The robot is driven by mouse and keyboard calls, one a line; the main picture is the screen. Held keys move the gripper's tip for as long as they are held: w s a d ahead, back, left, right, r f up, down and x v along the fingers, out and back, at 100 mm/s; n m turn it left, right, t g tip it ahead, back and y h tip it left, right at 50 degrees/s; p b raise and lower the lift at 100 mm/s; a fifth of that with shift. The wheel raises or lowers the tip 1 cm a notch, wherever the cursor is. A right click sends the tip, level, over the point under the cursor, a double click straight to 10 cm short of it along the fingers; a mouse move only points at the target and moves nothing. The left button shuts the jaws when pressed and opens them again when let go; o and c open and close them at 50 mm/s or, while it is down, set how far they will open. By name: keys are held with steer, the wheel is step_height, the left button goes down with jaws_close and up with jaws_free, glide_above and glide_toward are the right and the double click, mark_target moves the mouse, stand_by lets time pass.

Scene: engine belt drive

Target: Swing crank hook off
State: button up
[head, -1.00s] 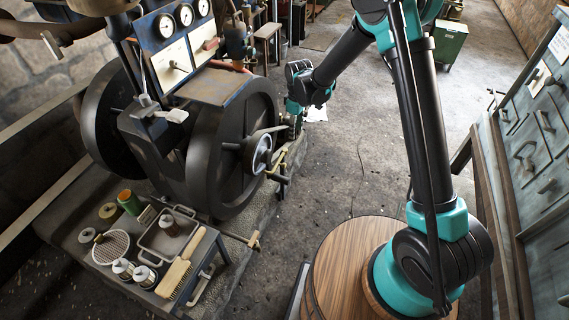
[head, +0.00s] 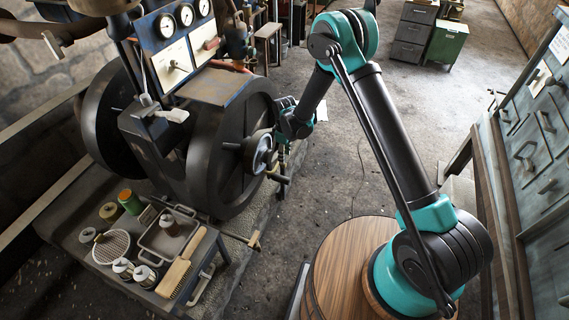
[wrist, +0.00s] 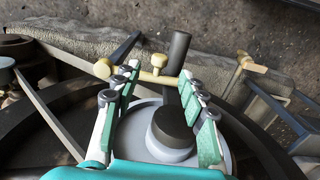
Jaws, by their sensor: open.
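My gripper (wrist: 157,78) is open in the wrist view, its green-padded fingers apart. A thin brass bar (wrist: 155,77) with a pale knob at its left end runs across between the fingertips; it looks like the crank or its hook, but I cannot tell which. A dark cylindrical handle (wrist: 178,52) stands just beyond the bar. Below, between the fingers, is a pale round hub with a dark cap (wrist: 172,125). In the head view my gripper (head: 282,143) is at the wheel hub (head: 261,153), its fingertips hard to make out. The crank handle (head: 277,178) sticks out just below.
A large dark flywheel (head: 215,175) stands behind the hub. A tray table (head: 205,250) with a brush, bottles and a spool is at lower left. A second brass fitting (wrist: 245,62) is right of the gripper. The floor to the right of the engine is open.

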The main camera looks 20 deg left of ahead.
step_height(320, 180, down, 6)
steer(key=shift+r, duration=0.1)
stand_by(0.4)
jaws_close()
